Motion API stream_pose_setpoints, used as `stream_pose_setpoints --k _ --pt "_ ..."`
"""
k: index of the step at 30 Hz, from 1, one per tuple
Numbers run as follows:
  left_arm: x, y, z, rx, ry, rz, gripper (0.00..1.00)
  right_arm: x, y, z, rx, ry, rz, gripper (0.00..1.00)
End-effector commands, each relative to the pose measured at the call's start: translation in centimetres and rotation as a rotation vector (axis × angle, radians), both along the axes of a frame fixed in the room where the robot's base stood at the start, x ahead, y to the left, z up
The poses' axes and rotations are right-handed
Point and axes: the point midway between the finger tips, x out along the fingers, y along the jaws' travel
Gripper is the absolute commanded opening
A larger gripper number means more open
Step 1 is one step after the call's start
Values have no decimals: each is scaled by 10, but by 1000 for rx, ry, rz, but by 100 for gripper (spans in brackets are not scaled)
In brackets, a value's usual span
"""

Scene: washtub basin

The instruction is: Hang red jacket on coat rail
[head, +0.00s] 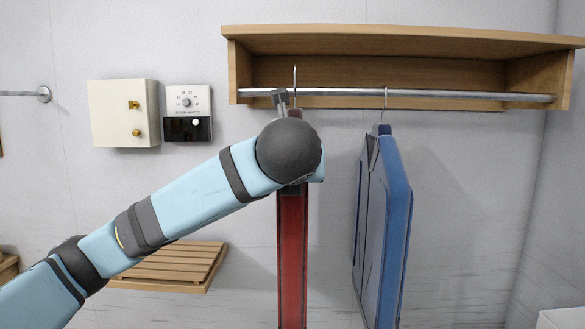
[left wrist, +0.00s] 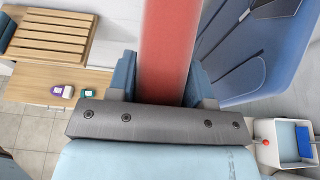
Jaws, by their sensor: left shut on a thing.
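The red jacket (head: 292,260) hangs edge-on below the coat rail (head: 450,95), mostly below my left wrist. Its thin hanger hook (head: 295,78) rises past the rail's left part. I cannot tell if the hook sits over the rail or in front of it. In the left wrist view, my left gripper (left wrist: 160,88) is shut on the red jacket (left wrist: 170,45), which runs up between its two fingers. In the head view, my wrist hides the grip and the lower hook. My right gripper is not in view.
A blue jacket (head: 395,225) hangs from the rail to the right of the red one. A wooden shelf (head: 400,40) is above the rail. A control box (head: 124,113) and thermostat (head: 187,100) are on the wall at left. A slatted bench (head: 170,267) is below.

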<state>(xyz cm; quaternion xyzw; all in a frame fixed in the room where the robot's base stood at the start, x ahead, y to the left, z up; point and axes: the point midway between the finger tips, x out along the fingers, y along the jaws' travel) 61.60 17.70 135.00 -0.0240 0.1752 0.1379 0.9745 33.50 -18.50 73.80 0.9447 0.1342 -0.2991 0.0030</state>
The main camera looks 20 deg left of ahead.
Motion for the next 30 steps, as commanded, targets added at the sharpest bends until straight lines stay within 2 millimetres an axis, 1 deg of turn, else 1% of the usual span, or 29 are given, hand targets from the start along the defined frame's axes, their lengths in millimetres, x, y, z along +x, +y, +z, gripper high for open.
stream_pose_setpoints --k 1,14,25,27,30 --pt "4 1 3 0 -1 1 0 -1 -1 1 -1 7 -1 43" --pt "36 11 5 -1 -1 3 0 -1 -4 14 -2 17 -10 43" --pt "63 19 4 -1 -1 2 0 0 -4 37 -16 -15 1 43" --pt "63 19 -11 -1 -2 1 0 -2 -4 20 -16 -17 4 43" --pt "63 19 -17 -1 -2 1 0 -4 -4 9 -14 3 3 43"
